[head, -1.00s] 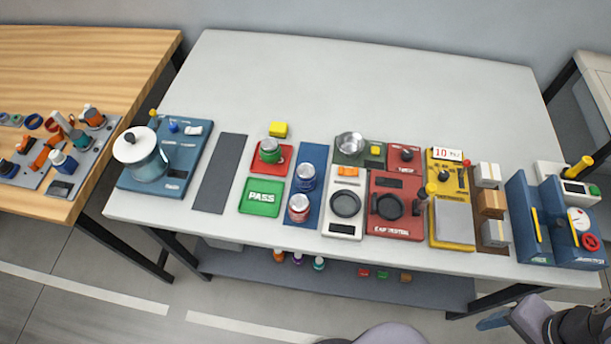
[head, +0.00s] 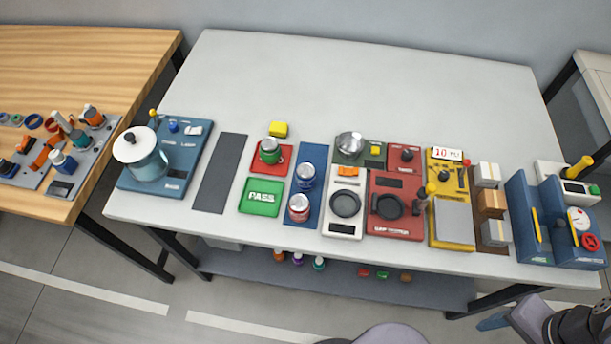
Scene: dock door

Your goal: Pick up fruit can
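Three cans stand upright on the table. A green can (head: 270,150) is on a red pad (head: 286,165). A blue can (head: 306,175) and a red can (head: 299,208) stand on a blue mat (head: 313,152), the red one nearer the front edge. Their labels are too small to read, so I cannot tell which is the fruit can. Parts of my arm show at the bottom right, far from the cans. My gripper's fingers do not show.
A green PASS pad (head: 260,198) and a yellow block (head: 278,129) are near the cans. Right of them are a white scale (head: 343,228), a red station (head: 392,228) and a metal bowl (head: 349,144). A pot (head: 148,163) stands left. The table's back is clear.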

